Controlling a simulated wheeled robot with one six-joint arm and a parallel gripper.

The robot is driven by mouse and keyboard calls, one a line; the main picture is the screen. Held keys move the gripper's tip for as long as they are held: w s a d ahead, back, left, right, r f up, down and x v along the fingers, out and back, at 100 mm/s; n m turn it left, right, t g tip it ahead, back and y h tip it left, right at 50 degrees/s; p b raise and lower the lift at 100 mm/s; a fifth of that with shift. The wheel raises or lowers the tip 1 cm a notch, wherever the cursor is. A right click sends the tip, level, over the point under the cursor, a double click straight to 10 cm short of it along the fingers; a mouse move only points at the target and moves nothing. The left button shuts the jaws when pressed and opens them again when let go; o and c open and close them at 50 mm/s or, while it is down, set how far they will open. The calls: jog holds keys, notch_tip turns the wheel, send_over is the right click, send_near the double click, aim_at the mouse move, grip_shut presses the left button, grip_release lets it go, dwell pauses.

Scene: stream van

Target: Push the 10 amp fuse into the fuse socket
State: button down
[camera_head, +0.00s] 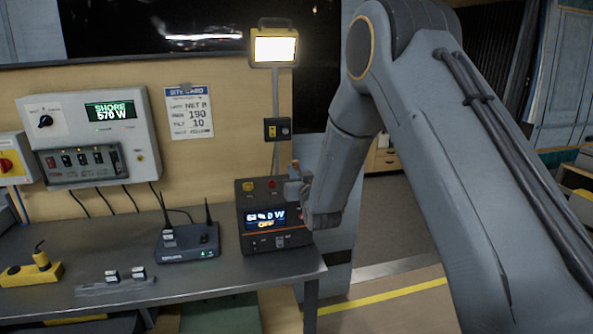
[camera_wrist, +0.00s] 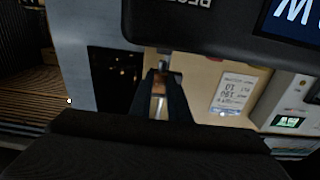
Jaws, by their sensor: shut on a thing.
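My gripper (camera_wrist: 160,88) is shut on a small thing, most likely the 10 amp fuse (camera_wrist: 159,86). It shows as a small orange-brown patch between the fingers, and no rating can be read. In the head view my gripper (camera_head: 303,197) is at the upper right side of a black power unit (camera_head: 246,215), partly hidden by my arm. In the wrist view the unit (camera_wrist: 215,22) fills the top, close to the fingers. The unit has a lit display, two coloured buttons on top and small ports low on its front. I cannot tell which opening is the fuse socket.
A router (camera_head: 187,243) with antennas stands left of the unit. A grey rail (camera_head: 115,287) with two small white-topped pieces and a yellow block (camera_head: 30,271) lie farther left on the bench (camera_head: 215,281). A switch panel (camera_head: 100,130) and a lit lamp (camera_head: 274,47) are behind.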

jog(key=shift+f+b, duration=1.05)
jog(key=shift+f, duration=0.35)
dwell(0.5)
jog(key=c, duration=1.6)
grip_release()
jog(key=shift+b+v, duration=1)
jog(key=shift+v, duration=2.9)
jog(key=shift+r, duration=0.1)
